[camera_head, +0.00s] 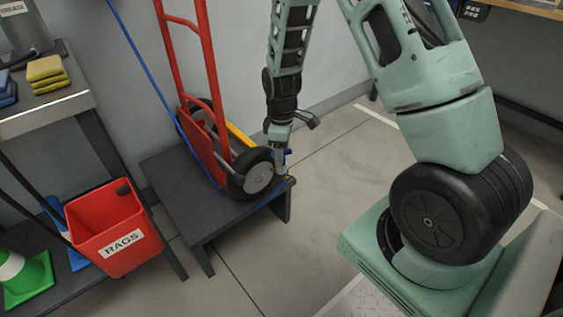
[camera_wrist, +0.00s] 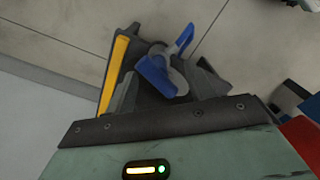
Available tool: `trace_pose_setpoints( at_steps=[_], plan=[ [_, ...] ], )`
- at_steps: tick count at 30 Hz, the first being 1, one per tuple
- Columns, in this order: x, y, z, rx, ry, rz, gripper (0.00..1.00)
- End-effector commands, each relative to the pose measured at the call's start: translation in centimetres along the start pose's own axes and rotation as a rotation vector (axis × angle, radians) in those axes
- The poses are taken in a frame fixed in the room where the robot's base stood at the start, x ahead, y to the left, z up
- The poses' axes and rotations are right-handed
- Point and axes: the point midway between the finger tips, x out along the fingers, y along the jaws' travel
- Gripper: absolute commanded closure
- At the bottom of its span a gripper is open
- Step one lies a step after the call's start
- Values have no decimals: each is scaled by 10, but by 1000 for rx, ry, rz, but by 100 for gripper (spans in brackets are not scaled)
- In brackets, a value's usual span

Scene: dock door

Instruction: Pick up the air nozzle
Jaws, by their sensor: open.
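The air nozzle is a blue handle-like piece with a grey part; in the wrist view the blue nozzle (camera_wrist: 160,72) lies between and just beyond my fingers. In the head view a small bit of the nozzle (camera_head: 288,152) shows beside my gripper (camera_head: 281,166), which points down at the right edge of a dark low stool (camera_head: 215,210). My gripper also shows in the wrist view (camera_wrist: 168,88), with its fingers apart and nothing clamped.
A red hand truck (camera_head: 221,100) stands on the stool, its black wheel (camera_head: 250,173) close to my gripper's left. A red rags bin (camera_head: 112,228) hangs at the left. A yellow strip (camera_wrist: 117,72) lies beside my fingers. The floor (camera_head: 330,190) right of the stool is clear.

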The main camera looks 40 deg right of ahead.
Motion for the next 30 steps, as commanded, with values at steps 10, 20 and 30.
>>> trace_pose_setpoints(
  at_steps=[10,20,30],
  plan=[
    [46,2,0,2,-1,-1,46],
    [45,2,0,1,0,0,82],
    [42,2,0,1,0,0,100]
  ],
)
